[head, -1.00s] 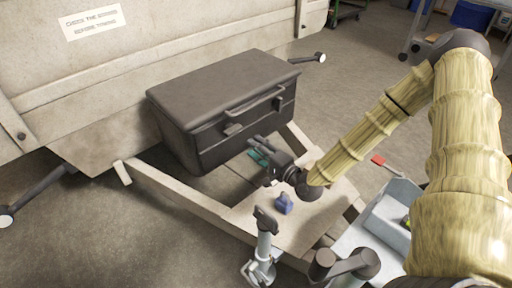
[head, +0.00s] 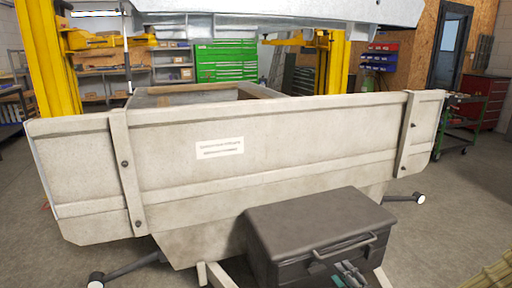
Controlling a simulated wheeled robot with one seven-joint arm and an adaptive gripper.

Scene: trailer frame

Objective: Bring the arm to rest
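My gripper (head: 351,272) shows only in part at the bottom edge of the head view, in front of the dark toolbox (head: 318,225). Its dark fingers point toward the toolbox's front. The rest of the gripper is cut off below the picture, and I cannot tell whether it is open or holds anything. A bit of my arm in its yellowish sleeve shows at the lower right corner. A small green thing (head: 337,281) lies just left of the fingers, mostly cut off.
The pale trailer (head: 300,150) with a white sign (head: 220,147) spans the middle. Yellow lift posts (head: 333,65), a green cabinet (head: 226,62) and a red tool chest (head: 485,100) stand behind. Floor is open at the right.

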